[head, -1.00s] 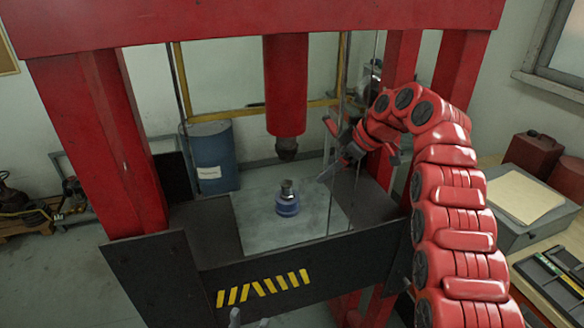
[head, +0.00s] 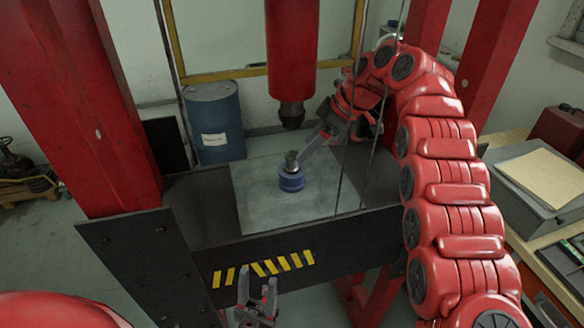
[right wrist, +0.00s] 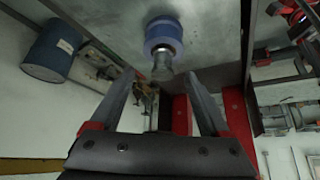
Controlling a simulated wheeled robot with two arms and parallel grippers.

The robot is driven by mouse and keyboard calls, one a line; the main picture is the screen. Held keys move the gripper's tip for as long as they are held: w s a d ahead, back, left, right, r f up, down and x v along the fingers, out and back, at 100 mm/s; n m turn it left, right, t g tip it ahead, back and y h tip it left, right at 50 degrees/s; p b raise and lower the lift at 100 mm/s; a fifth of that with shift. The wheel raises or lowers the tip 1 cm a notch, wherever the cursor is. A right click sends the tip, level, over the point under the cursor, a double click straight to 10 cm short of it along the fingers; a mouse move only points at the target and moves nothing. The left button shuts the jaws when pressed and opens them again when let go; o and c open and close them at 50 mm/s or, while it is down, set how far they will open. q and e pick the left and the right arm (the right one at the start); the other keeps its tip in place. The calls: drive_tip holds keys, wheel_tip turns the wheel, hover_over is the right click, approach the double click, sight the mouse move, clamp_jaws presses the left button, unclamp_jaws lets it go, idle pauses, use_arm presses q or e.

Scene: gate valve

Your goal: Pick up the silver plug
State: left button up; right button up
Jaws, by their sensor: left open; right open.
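The silver plug (head: 291,160) stands upright on top of a blue round body (head: 291,181) on the grey press plate. In the right wrist view the plug (right wrist: 162,66) lies between the fingertips, at about their level in the picture, with the blue body (right wrist: 163,36) beyond it. My right gripper (head: 307,156) is open and comes in from the upper right, close beside the plug. I cannot tell whether a finger touches it. My left gripper (head: 258,281) is open and empty in front of the press's striped front panel.
The red press ram (head: 292,60) hangs above and behind the plug. Red posts (head: 90,110) and thin vertical rods flank the plate (head: 255,210). A blue barrel (head: 214,125) stands behind. A workbench with a grey box (head: 535,185) is at the right.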

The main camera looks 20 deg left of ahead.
sight(292, 163)
drive_tip(key=shift+s+a+f, duration=0.25)
drive_tip(key=shift+a+f, duration=0.15)
drive_tip(key=shift+f, duration=0.1)
drive_tip(key=shift+w+a+f+p, duration=0.15)
drive_tip(key=shift+f+p, duration=0.1)
drive_tip(key=shift+p, duration=0.2)
drive_tip(key=p+x, duration=0.3)
drive_tip(key=x, duration=0.1)
drive_tip(key=shift+s+f+p, duration=0.15)
drive_tip(key=shift+s+p, duration=0.05)
drive_tip(key=shift+p, duration=0.2)
drive_tip(key=shift+f, duration=0.2)
clamp_jaws()
